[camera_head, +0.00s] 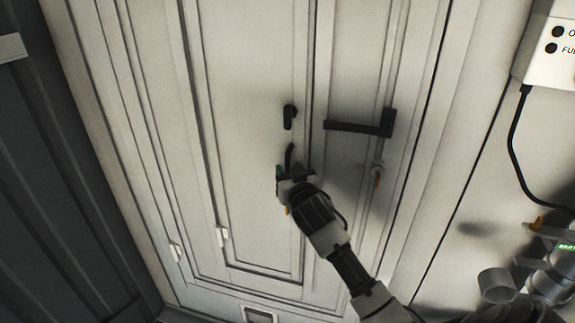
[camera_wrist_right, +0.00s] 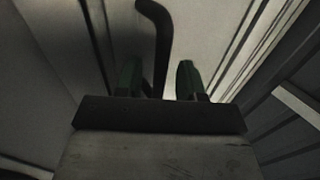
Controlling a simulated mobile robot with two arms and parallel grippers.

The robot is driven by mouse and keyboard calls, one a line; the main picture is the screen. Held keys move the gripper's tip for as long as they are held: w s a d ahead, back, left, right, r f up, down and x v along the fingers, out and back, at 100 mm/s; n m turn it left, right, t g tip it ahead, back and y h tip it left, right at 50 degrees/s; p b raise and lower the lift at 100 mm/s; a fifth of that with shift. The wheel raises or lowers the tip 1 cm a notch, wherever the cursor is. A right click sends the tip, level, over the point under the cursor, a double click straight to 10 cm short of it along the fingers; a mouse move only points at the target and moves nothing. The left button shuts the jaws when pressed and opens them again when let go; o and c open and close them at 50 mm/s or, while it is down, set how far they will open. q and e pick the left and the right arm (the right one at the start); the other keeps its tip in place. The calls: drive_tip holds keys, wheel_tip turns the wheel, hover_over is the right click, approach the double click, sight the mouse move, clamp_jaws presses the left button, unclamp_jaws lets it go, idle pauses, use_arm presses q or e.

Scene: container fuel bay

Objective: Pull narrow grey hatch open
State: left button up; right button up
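The narrow grey hatch (camera_head: 245,130) is a tall, pale panel in the middle of the head view and looks flush with its frame. A black, hooked handle piece (camera_head: 290,117) sits near its right edge. My right gripper (camera_head: 293,174) is in front of the hatch, just below that piece, with a thin dark curved bar at its tip. In the right wrist view the two green fingertips (camera_wrist_right: 160,75) stand apart. A dark curved bar (camera_wrist_right: 160,40) runs between them, with a gap on both sides. Whether they touch it farther down is hidden. My left gripper is not in view.
A black lever (camera_head: 360,126) is on the panel to the right, with a small knob-like fitting (camera_head: 377,172) below. A white control box (camera_head: 545,45) with a cable is upper right. Pipes (camera_head: 497,285) stand lower right.

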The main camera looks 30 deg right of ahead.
drive_tip(key=shift+w+d, duration=0.2)
drive_tip(key=shift+w, duration=0.4)
clamp_jaws()
